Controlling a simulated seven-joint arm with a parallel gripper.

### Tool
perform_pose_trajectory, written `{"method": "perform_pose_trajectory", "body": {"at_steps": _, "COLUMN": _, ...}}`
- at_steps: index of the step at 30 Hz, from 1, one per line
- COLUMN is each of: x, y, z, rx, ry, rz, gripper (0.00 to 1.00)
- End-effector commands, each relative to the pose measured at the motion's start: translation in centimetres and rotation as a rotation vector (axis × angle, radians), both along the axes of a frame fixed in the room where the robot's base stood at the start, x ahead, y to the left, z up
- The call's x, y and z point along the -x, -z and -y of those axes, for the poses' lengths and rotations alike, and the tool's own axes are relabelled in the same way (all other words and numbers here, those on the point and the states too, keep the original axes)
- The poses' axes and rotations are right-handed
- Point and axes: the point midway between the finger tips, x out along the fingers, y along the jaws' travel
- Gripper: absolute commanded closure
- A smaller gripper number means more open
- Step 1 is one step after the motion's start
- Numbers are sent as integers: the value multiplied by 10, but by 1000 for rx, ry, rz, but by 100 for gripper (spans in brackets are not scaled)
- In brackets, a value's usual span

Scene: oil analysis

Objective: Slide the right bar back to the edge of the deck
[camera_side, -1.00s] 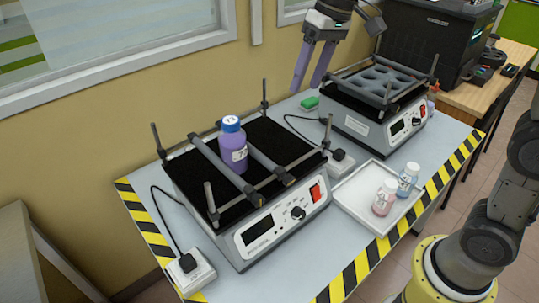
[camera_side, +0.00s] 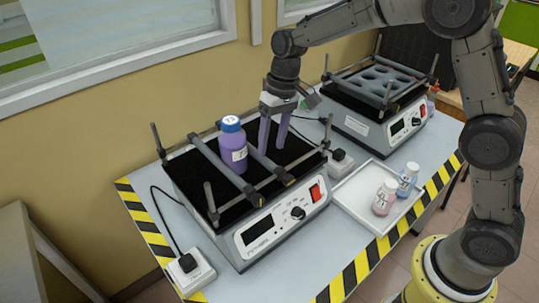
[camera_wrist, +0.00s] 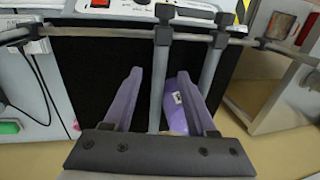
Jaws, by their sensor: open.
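The right bar (camera_side: 272,167) lies across the black deck (camera_side: 290,145) of the near shaker, and also shows in the wrist view (camera_wrist: 162,60). The left bar (camera_side: 210,155) runs roughly parallel to it. A purple bottle (camera_side: 233,150) with a blue cap stands upright between the bars, close to the right bar. My gripper (camera_side: 272,149) is open, pointing down over the back part of the deck. In the wrist view its fingers (camera_wrist: 159,75) lie one on each side of the right bar. One finger partly hides the bottle (camera_wrist: 178,118). I cannot tell whether they touch the bar.
Corner posts (camera_side: 326,130) and a front rail stand around the deck. Bare deck lies right of the right bar. A white tray (camera_side: 345,200) with two small bottles is to the right. A second shaker (camera_side: 370,130) stands behind it. A green object (camera_wrist: 10,127) lies beside the deck.

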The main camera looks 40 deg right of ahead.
Motion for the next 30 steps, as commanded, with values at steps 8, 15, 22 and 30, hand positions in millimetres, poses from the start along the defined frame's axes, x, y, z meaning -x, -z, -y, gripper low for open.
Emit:
{"method": "perform_pose_trajectory", "body": {"at_steps": 8, "x": 0, "y": 36, "z": -7, "rx": 1, "ry": 1, "rz": -2, "gripper": 43}}
{"method": "perform_pose_trajectory", "body": {"at_steps": 15, "x": 0, "y": 43, "z": -8, "rx": 0, "ry": 0, "rz": 0, "gripper": 43}}
{"method": "perform_pose_trajectory", "body": {"at_steps": 22, "x": 0, "y": 43, "z": -8, "rx": 0, "ry": 1, "rz": 0, "gripper": 54}}
{"method": "perform_pose_trajectory", "body": {"at_steps": 30, "x": 0, "y": 43, "z": -8, "rx": 0, "ry": 1, "rz": 0, "gripper": 100}}
